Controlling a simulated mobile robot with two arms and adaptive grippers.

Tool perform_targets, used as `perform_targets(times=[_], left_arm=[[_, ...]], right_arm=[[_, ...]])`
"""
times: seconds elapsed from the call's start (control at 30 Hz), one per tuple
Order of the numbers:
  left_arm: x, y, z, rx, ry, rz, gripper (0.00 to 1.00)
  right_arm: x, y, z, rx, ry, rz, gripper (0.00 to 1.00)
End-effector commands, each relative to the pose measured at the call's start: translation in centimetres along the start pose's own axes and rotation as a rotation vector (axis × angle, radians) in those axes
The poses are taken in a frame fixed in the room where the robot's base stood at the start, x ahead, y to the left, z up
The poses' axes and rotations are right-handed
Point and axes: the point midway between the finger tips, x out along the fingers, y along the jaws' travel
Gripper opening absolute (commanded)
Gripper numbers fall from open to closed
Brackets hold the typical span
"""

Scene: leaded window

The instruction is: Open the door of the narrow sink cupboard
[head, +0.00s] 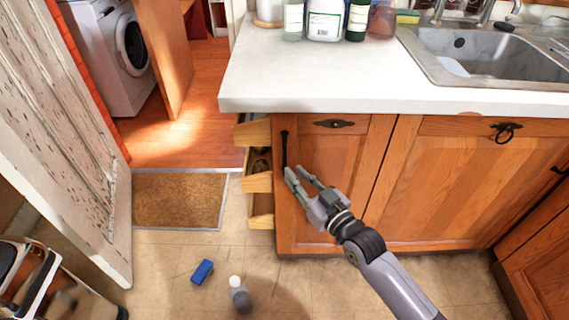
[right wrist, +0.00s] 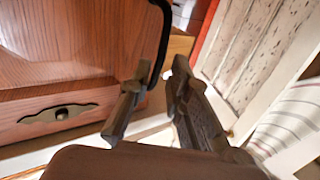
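The narrow sink cupboard's wooden door (head: 335,190) is shut, at the left end of the counter. Its black vertical bar handle (head: 284,150) is near the door's left edge. My right gripper (head: 294,171) is open at the handle's lower end. In the right wrist view the black handle (right wrist: 163,35) comes down to the gap between the open fingers (right wrist: 160,70). I cannot tell whether they touch it. The door (right wrist: 60,50) fills the left of that view, with a dark ornate plate (right wrist: 58,113). My left gripper is not in view.
Open wooden drawers (head: 257,182) stick out left of the cupboard. A blue block (head: 202,271) and a small bottle (head: 239,294) lie on the floor. A wider cupboard door (head: 460,180) is to the right, under the sink (head: 490,50). A worn white door (head: 60,130) stands left.

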Motion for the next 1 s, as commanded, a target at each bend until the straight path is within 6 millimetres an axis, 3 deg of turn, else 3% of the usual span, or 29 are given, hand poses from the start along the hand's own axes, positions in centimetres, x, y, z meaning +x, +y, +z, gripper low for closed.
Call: perform_targets(times=[0.1, 0.33, 0.73, 1.0], left_arm=[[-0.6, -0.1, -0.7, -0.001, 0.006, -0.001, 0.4], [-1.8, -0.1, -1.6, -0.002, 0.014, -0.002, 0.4], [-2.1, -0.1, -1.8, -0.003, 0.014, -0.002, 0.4], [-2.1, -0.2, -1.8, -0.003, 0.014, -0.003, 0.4]], right_arm=[[2.5, 0.0, 0.0, 0.0, 0.003, 0.0, 0.17], [5.3, 0.0, 0.0, -0.001, 0.001, 0.0, 0.17], [5.9, 0.0, 0.0, 0.0, 0.0, 0.0, 0.17], [5.9, 0.0, 0.0, -0.001, 0.0, 0.0, 0.0]])
